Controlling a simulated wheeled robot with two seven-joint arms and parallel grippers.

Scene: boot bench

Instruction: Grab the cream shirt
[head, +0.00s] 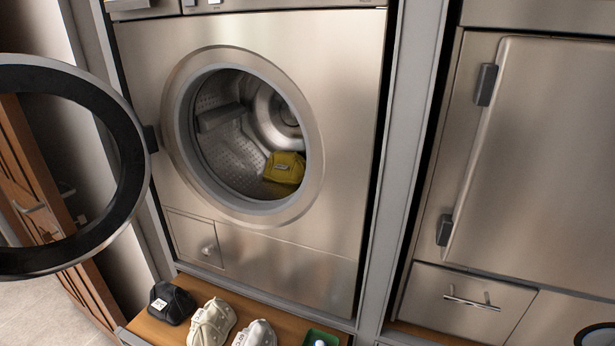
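I cannot pick out a cream shirt for certain. A cream item (211,322) stands on the wooden bench at the bottom of the head view; it looks more like a shoe. A paler whitish item (256,335) beside it is cut off by the lower edge. A yellow cloth-like item (284,168) with a small label lies in the drum of the washing machine (340,120). Neither of my grippers is in view.
The machine's round door (132,150) stands open at the left. A closed steel cabinet (550,150) is at the right. A wooden door (40,170) is at far left.

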